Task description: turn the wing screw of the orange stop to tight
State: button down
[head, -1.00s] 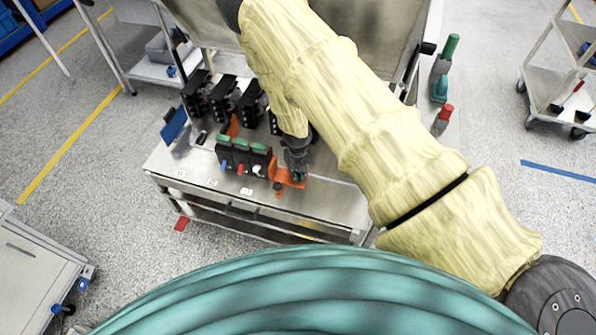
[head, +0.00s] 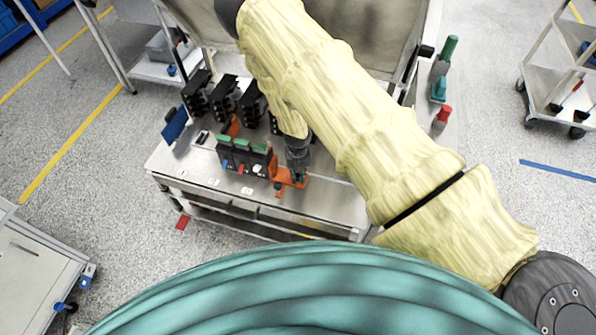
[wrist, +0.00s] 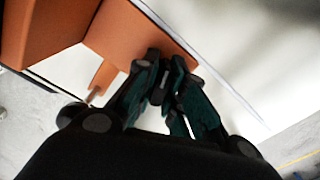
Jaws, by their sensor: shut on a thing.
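The orange stop (head: 289,181) sits on the bench, against the right end of the row of dark breakers (head: 243,160). It also shows in the wrist view as an orange block and plate (wrist: 135,32). My gripper (head: 297,174) points down over the stop. In the wrist view my gripper's fingers (wrist: 168,88) are close together over the orange plate. The wing screw is hidden between and under the fingers, so its angle cannot be told.
The metal bench (head: 330,203) is clear to the right and in front of the stop. Several black units (head: 222,97) stand behind the breakers. A blue plate (head: 175,124) is at the bench's left. Green and red-topped items (head: 442,118) stand at the right.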

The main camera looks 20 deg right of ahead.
jog(key=shift+s, duration=0.1)
jog(key=shift+a+m+p, duration=0.1)
jog(key=shift+m+p, duration=0.25)
jog(key=shift+m, duration=0.65)
jog(key=shift+m, duration=0.5)
jog(key=c, duration=1.4)
grip_release()
jog(key=shift+r, duration=0.1)
notch_tip(320, 180, up, 12)
jog(key=shift+f, duration=0.1)
